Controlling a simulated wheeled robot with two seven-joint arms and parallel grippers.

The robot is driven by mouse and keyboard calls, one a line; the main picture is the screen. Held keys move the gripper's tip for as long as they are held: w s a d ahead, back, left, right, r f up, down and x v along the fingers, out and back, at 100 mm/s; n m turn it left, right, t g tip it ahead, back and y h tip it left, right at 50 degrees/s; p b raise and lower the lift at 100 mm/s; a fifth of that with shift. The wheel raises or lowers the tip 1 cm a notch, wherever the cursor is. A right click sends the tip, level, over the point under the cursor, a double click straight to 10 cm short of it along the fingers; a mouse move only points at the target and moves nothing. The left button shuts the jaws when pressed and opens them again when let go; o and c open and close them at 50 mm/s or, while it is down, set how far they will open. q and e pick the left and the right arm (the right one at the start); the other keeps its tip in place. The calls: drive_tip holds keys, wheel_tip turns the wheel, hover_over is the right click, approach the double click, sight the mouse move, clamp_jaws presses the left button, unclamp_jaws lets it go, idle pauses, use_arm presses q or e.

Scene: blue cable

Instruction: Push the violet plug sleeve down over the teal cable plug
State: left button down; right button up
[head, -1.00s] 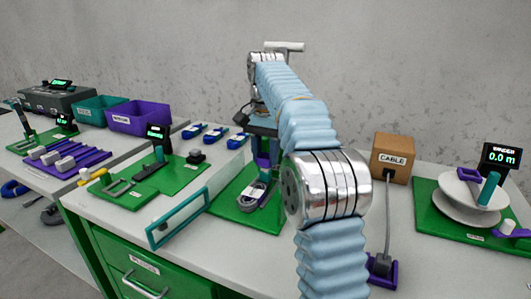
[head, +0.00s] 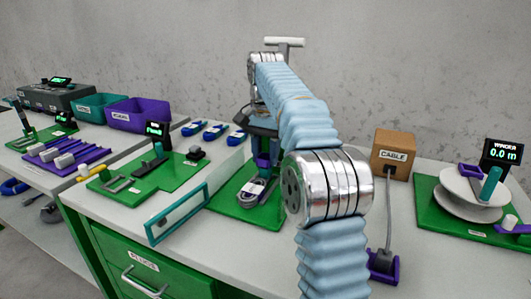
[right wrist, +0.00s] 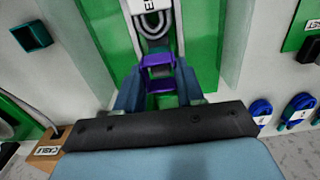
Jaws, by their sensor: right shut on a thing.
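My right gripper (right wrist: 158,88) is shut on a violet sleeve (right wrist: 158,68) in the right wrist view. The sleeve is held between the two fingers over a green board (right wrist: 200,45). In the head view the gripper (head: 263,155) is partly hidden by my own arm, and violet (head: 262,170) shows just below it. A coiled grey cable (head: 249,192) with a white label lies on the board in front. My left gripper is not in view.
A brown cable box (head: 394,157) and a winder reel (head: 468,195) stand at right. At left are a green board (head: 180,178) with fixtures, a teal-framed panel (head: 178,216) and several blue coils (head: 215,131). Teal and violet bins (head: 140,116) stand farther back.

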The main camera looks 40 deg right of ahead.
drive_tip(key=o, duration=1.1)
drive_tip(key=shift+f, duration=0.1)
